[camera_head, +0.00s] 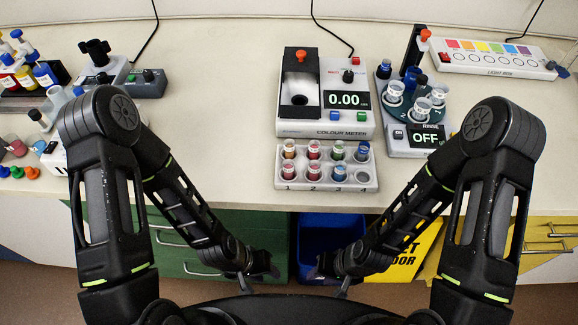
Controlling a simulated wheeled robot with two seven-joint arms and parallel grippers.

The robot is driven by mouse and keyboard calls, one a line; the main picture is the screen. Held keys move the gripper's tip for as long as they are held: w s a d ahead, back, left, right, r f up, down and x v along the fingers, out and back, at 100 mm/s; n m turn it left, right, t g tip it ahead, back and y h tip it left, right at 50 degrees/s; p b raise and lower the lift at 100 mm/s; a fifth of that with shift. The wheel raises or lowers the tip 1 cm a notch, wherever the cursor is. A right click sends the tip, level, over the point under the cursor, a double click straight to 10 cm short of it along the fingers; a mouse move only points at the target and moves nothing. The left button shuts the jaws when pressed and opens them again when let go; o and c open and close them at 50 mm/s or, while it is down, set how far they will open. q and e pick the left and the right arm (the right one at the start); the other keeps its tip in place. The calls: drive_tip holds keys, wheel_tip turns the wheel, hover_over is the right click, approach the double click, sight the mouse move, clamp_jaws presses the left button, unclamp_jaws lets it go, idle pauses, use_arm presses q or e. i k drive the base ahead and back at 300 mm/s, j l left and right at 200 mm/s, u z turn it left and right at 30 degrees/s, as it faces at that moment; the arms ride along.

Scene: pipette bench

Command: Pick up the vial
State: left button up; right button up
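Several small capped vials stand upright in a pale rack (275,183) at the front edge of the bench; the task does not say which one. The back row holds an orange-brown vial (289,148), a red vial (314,149), a green vial (338,150) and a blue-capped vial (362,151). The front row holds a red vial (287,170), another red vial (312,171) and a blue vial (338,173). The front slot at right looks empty. My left gripper (268,272) and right gripper (322,271) hang below the bench edge, apart from the rack. Their fingers are too dark and small to read.
A colour meter (325,122) reading 0.00 stands behind the rack. A rinse unit (407,146) reading OFF with several cups is to its right, and a light box (490,60) behind. Bottles (43,75) stand far left. A blue bin (330,225) is below. Bench left of the rack is clear.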

sight(288, 164)
drive_tip(key=k+l+z, duration=0.15)
drive_tip(key=k+l, duration=0.2)
drive_tip(key=k+l+z, duration=0.15)
drive_tip(key=k+l, duration=0.25)
drive_tip(key=k+l+z, duration=0.2)
drive_tip(key=k+l, duration=0.15)
drive_tip(key=l, duration=0.15)
drive_tip(key=k+l+z, duration=0.15)
drive_tip(key=k+l, duration=0.15)
drive_tip(key=l, duration=0.15)
drive_tip(key=i+j, duration=0.3)
drive_tip(key=i, duration=0.05)
